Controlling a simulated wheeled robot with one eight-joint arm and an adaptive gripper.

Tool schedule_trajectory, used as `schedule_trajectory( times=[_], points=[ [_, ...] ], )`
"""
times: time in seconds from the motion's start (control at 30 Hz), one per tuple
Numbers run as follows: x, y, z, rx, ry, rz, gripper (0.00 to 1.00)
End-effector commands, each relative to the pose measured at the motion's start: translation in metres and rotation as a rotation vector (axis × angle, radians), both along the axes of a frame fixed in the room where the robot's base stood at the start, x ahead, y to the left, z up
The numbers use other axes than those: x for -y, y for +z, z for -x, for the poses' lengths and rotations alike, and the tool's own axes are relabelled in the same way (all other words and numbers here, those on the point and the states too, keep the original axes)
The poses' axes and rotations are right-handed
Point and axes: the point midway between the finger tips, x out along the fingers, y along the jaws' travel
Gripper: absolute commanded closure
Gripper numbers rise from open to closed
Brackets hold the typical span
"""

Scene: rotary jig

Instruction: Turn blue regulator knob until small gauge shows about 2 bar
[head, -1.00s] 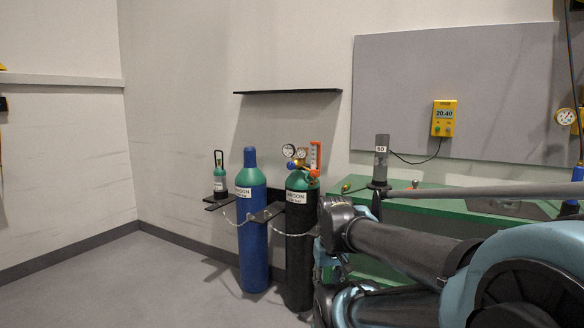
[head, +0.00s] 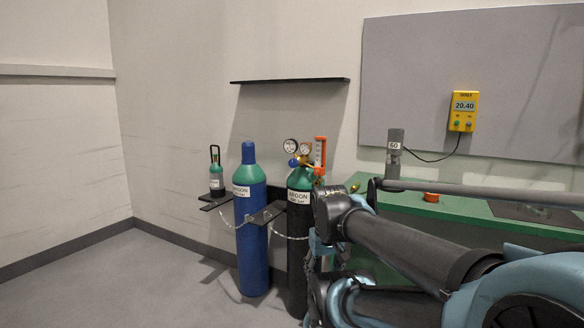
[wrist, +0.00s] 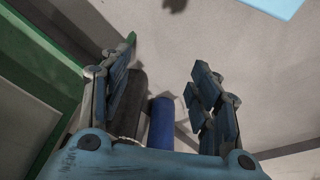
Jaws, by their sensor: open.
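The blue regulator knob (head: 294,162) sits low on the brass regulator atop the black argon cylinder (head: 298,240). Two round gauges stand above it: a white-faced left gauge (head: 291,146) and a right gauge (head: 305,149). Their needles are too small to read. My gripper (wrist: 165,65) is open and empty in the wrist view, its fingers spread wide. Beyond the fingers, the black cylinder (wrist: 128,100) and blue cylinder (wrist: 161,122) show. The knob and gauges are not visible there. In the head view, my arm partly covers the black cylinder's right side, and the gripper is hard to make out.
A blue cylinder (head: 250,235) stands left of the black one, with chains and black brackets around them. An orange-framed flowmeter (head: 320,152) is right of the gauges. A green bench (head: 450,207) is at right, a black shelf (head: 290,80) above. Floor at left is clear.

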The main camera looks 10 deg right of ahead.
Motion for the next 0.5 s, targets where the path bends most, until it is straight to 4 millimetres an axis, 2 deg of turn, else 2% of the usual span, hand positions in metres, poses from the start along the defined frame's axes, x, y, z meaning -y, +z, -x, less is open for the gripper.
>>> schedule_trajectory(
  times=[0.17, 0.3, 0.5],
  points=[
    [0.015, 0.017, -0.03, 0.014, 0.109, 0.132, 0.43],
    [0.032, 0.035, -0.065, 0.027, 0.236, 0.287, 0.43],
    [0.048, 0.063, -0.122, 0.04, 0.418, 0.514, 0.43]
  ],
)
